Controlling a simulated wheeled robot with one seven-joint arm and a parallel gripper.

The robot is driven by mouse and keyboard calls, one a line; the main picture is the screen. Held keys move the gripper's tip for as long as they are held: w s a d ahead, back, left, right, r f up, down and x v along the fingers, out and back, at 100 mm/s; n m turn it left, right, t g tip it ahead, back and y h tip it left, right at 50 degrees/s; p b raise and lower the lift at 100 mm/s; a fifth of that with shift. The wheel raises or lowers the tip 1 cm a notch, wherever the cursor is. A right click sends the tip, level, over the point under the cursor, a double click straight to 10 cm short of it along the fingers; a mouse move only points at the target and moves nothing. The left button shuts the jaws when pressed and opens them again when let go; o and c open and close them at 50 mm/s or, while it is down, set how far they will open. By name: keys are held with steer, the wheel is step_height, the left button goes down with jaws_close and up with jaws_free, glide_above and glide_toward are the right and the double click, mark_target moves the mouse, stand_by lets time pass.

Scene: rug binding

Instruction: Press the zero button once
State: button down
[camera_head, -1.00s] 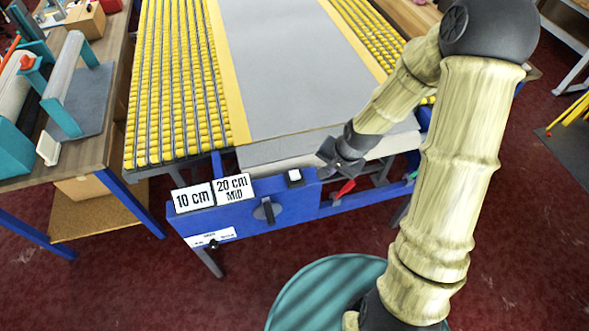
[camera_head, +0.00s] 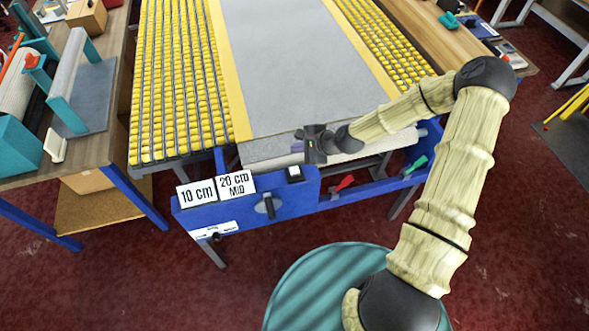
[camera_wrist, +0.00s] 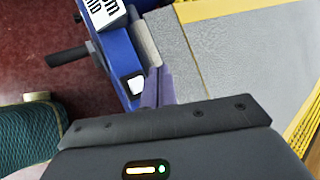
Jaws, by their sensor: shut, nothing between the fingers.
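The zero button is likely the small white button in a black surround (camera_head: 294,173) on top of the blue control panel (camera_head: 292,203), at the panel's right end. No label on it can be read. The same white button shows in the wrist view (camera_wrist: 136,84), just beyond the gripper's edge. My gripper (camera_head: 302,146) is shut and empty, above and slightly right of the button, over the table's front edge. It looks apart from the button. In the wrist view the gripper's fingers (camera_wrist: 158,87) show only partly, beside the button.
Signs reading "10 cm" (camera_head: 196,192) and "20 cm MID" (camera_head: 236,184) stand left of the button. A black lever (camera_head: 267,206) is on the panel's front. Red (camera_head: 343,183) and green (camera_head: 415,165) handles are to the right. Grey rug (camera_head: 285,70) lies behind.

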steer(key=b, duration=0.6)
glide_above(298, 172)
step_height(298, 172, down, 6)
steer(key=shift+w+f, duration=0.1)
steer(key=shift+f, duration=0.05)
steer(key=shift+f+b, duration=0.45)
steer(key=shift+f, duration=0.8)
stand_by(0.6)
steer(key=shift+f, duration=0.4)
steer(key=shift+f+b, duration=0.55)
steer(key=shift+f, duration=0.1)
stand_by(0.8)
stand_by(0.4)
steer(key=shift+r+p, duration=0.95)
steer(key=shift+r, duration=0.15)
steer(key=shift+r+p, duration=2)
steer(key=shift+r, duration=0.5)
